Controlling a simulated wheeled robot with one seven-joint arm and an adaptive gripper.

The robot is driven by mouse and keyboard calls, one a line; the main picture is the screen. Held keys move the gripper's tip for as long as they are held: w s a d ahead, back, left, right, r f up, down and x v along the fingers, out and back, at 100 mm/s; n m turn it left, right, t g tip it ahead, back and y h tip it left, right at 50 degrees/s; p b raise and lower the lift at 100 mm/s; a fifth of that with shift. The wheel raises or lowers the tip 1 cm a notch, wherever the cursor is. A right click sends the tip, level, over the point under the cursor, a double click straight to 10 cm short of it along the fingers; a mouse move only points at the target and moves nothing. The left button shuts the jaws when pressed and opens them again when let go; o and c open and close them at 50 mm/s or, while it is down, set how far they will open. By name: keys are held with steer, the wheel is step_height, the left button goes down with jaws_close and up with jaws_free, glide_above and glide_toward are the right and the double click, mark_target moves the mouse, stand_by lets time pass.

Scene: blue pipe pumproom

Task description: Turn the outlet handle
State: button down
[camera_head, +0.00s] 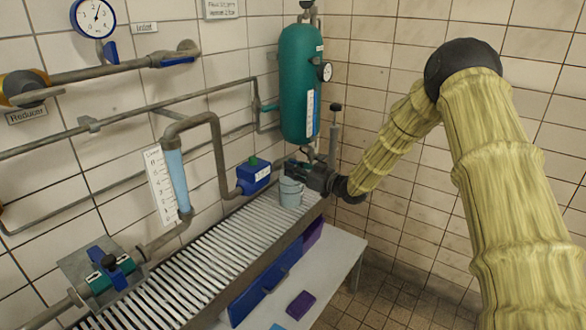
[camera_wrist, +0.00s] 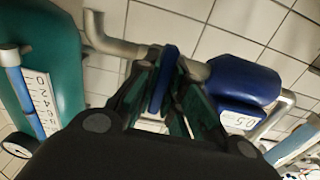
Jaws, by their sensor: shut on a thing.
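The outlet handle is a narrow blue lever (camera_wrist: 163,82) on a grey pipe in the wrist view. My gripper (camera_wrist: 167,72) is shut on it, with one dark finger on each side. The pipe ends in a bent spout (camera_wrist: 98,32) on the left and meets a blue housing (camera_wrist: 240,82) marked 0.5 on the right. In the head view my gripper (camera_head: 297,168) is below the green tank, just above a small grey bucket (camera_head: 291,192). The handle is hidden there behind my gripper.
The green tank (camera_head: 301,85) hangs close above my gripper. The blue pump housing (camera_head: 254,175) with a green top is to its left. A slatted drain bench (camera_head: 200,262) runs below. A thin upright rod (camera_head: 334,135) stands near my wrist.

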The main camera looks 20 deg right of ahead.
stand_by(0.4)
steer(key=c, duration=1.5)
jaws_free()
steer(key=shift+d, duration=0.1)
steer(key=v, duration=1.2)
